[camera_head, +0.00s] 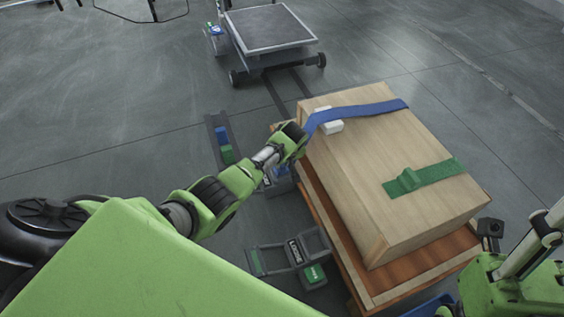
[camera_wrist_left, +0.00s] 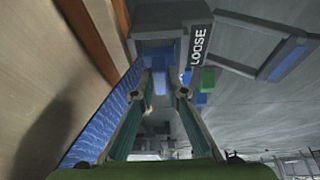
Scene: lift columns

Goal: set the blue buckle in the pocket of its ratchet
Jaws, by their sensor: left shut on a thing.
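My left gripper (camera_head: 293,139) is beside the near left side of the wooden crate, at the hanging end of the blue strap (camera_head: 360,113). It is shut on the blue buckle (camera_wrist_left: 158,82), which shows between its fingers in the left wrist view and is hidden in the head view. The ratchet with blue marks (camera_head: 278,178) is low beside the crate, partly hidden by my gripper. In the left wrist view a ratchet body (camera_wrist_left: 155,47) labelled LOOSE lies just beyond the fingertips. Contact between buckle and pocket cannot be made out. My right gripper's fingers are not in view.
The crate (camera_head: 390,150) stands on a wooden base (camera_head: 318,215). A green strap with its buckle (camera_head: 408,181) lies on top. A ratchet with a green mark (camera_head: 290,256) is nearer, also reading LOOSE. A wheeled cart (camera_head: 270,28) stands behind.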

